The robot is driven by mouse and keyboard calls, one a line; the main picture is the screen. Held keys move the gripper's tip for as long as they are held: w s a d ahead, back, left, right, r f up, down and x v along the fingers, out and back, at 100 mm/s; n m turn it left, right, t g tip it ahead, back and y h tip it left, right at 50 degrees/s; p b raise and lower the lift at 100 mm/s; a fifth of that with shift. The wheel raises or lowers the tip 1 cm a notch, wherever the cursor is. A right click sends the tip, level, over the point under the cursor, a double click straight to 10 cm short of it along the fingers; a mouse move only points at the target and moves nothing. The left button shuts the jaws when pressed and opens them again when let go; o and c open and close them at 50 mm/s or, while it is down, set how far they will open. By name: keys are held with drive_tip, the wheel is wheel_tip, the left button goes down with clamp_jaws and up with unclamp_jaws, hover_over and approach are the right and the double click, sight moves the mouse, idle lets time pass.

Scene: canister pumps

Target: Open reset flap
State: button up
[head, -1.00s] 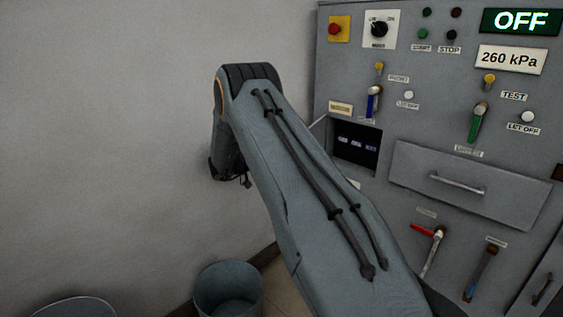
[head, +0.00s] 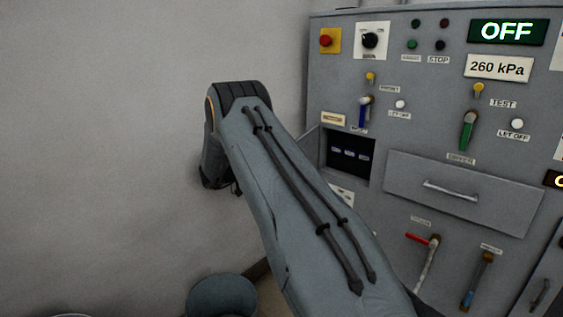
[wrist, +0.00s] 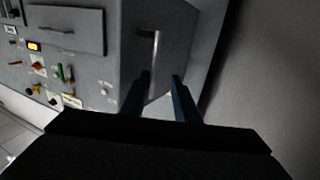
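In the wrist view, a grey panel carries a pale upright bar handle (wrist: 153,65); I take this panel for the reset flap (wrist: 132,45), though no label on it can be read. In the head view, a dark recess (head: 348,156) with small pale displays is uncovered in the cabinet front, and a grey edge sticks out at its left. My gripper (wrist: 160,80) has two dark blue fingers standing apart, with the bar between or just beyond them. I cannot tell whether they touch it. In the head view my arm hides the gripper.
The grey cabinet front has a drawer (head: 462,193), a green-handled lever (head: 468,130), a blue-handled lever (head: 364,112), a red-handled valve (head: 418,238) and an OFF display (head: 507,31). A wall (head: 100,140) stands at left. A bin (head: 222,297) stands on the floor below my arm.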

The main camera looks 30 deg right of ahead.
wheel_tip(320, 180, up, 10)
drive_tip(key=p, duration=0.2)
drive_tip(key=shift+a, duration=0.15)
idle(0.4)
